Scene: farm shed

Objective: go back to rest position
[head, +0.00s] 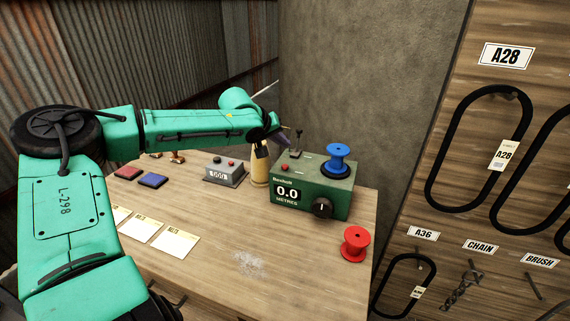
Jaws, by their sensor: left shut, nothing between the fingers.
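My left arm comes in from the left and reaches across the back of the wooden workbench (215,265). My left gripper (282,139) is at its far end, above the bench, beside the green meter box and close to a tan cylinder (260,168). It looks dark and small at this distance and is shut and empty; whether it touches the cylinder or the box I cannot tell. My right gripper is not in view.
The green meter box (335,195) reads 0.0 and carries a blue spool (338,158). A red spool (355,243) stands near the right edge. A grey counter box (225,172), coloured pads (153,180) and cards (176,242) lie left. A pegboard (500,205) with belts rises right.

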